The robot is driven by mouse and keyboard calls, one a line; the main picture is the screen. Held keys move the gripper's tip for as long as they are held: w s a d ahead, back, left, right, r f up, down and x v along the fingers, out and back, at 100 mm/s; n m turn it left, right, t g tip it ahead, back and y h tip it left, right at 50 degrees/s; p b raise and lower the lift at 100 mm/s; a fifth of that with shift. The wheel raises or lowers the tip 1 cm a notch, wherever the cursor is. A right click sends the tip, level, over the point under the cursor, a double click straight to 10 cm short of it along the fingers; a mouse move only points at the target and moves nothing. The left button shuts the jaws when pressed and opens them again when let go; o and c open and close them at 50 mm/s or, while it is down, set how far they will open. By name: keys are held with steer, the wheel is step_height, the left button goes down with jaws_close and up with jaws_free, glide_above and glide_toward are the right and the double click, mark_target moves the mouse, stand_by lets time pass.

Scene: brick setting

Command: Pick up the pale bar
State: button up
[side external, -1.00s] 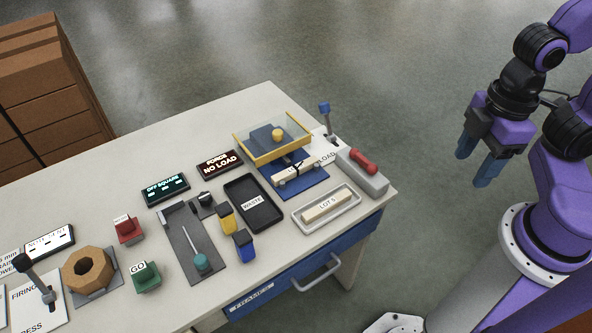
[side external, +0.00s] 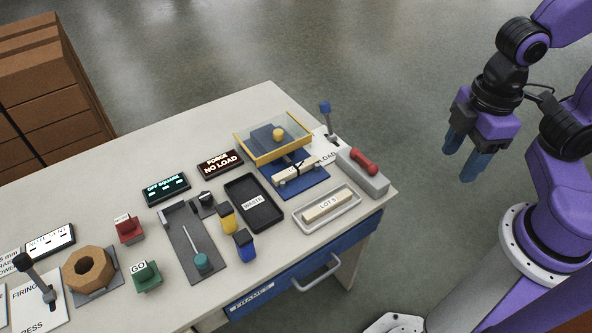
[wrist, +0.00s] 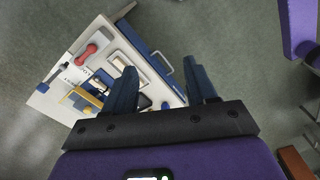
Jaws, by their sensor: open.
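A pale bar (side external: 327,208) lies in a shallow light tray (side external: 299,223) near the table's right end; a label on it seems to read LOT and a number. A second pale bar (side external: 291,173) rests on a blue fixture (side external: 312,188) behind it, with a dark piece across it. My gripper (side external: 462,163) is open and empty, in the air to the right of the table, well apart from both bars. In the wrist view my open fingers (wrist: 160,68) show with the table's end beyond them; the tray is partly hidden by a finger there.
A grey block with a red handle (side external: 363,162) and a blue-knobbed lever (side external: 325,108) stand beside the tray. A clear yellow-framed guard (side external: 272,141) is above the fixture. A black WASTE tray (side external: 253,204) lies left. A drawer handle (side external: 318,272) juts from the front.

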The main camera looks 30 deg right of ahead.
steer(key=w+a+f+n+h, duration=0.15)
steer(key=w+a, duration=0.35)
steer(key=w, duration=0.5)
steer(key=w+a+f+n+h, duration=0.1)
steer(key=w+a+f, duration=0.2)
steer(key=w+a, duration=0.45)
steer(key=w+a+f+n+h, duration=0.1)
steer(key=w+a+f+n, duration=0.15)
steer(key=w, duration=0.95)
glide_toward(296, 168)
steer(key=shift+h, duration=0.45)
steer(key=x, duration=0.8)
steer(key=shift+w+a+f, duration=0.1)
steer(key=shift+a+f, duration=0.15)
steer(key=shift+f, duration=0.1)
jaws_close()
